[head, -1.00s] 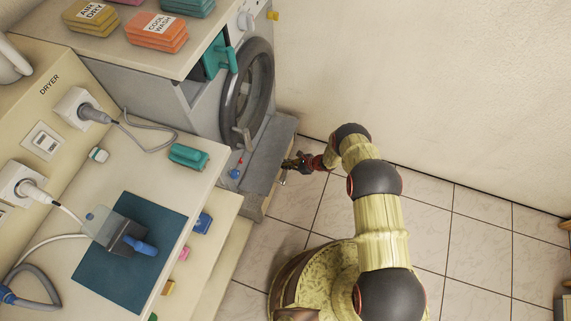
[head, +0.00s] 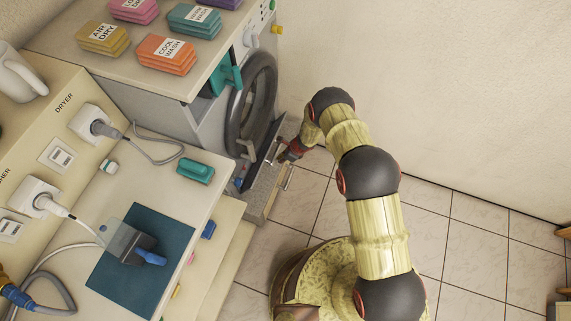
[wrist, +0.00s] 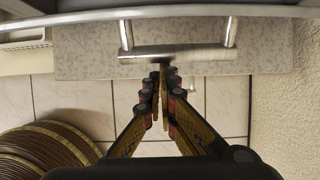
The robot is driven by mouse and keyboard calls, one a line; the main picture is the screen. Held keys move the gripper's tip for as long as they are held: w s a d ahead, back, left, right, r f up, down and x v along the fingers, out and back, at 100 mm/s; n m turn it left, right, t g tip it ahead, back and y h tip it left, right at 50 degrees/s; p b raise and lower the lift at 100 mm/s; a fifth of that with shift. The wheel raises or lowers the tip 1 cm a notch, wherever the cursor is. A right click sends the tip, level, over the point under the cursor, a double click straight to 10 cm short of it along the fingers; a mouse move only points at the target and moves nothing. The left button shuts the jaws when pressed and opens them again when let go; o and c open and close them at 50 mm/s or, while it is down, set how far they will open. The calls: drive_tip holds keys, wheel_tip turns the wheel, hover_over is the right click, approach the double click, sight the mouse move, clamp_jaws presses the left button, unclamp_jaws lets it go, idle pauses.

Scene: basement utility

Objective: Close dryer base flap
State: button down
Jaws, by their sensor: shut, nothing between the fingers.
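The dryer base flap (head: 262,190) is a speckled grey panel low at the dryer's front, below its round door. It stands tilted up, with a dark strip along its inner side; whether a gap remains is hard to tell. In the wrist view the flap (wrist: 85,62) crosses the top, with a metal bar handle (wrist: 190,53). My gripper (head: 281,156) is shut and empty at the flap's outer side. In the wrist view its fingertips (wrist: 160,72) are together just below the handle; contact cannot be told.
The dryer's round door (head: 252,105) is above the flap. A beige counter (head: 215,165) stands at left, carrying plugs and a blue mat (head: 160,215). A bare wall (head: 420,80) lies beyond my arm.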

sight(275, 157)
drive_tip(key=a+r, duration=0.1)
drive_tip(key=w+a+r, duration=0.1)
drive_tip(key=a+r, duration=0.1)
drive_tip(key=shift+w+r, duration=0.1)
drive_tip(key=shift+r, duration=0.15)
drive_tip(key=shift+w+a+r, duration=0.2)
drive_tip(key=shift+a+r, duration=0.2)
drive_tip(key=shift+a, duration=0.15)
drive_tip(key=shift+w+a+r, duration=0.15)
drive_tip(key=shift+a+r, duration=0.2)
drive_tip(key=shift+a, duration=0.2)
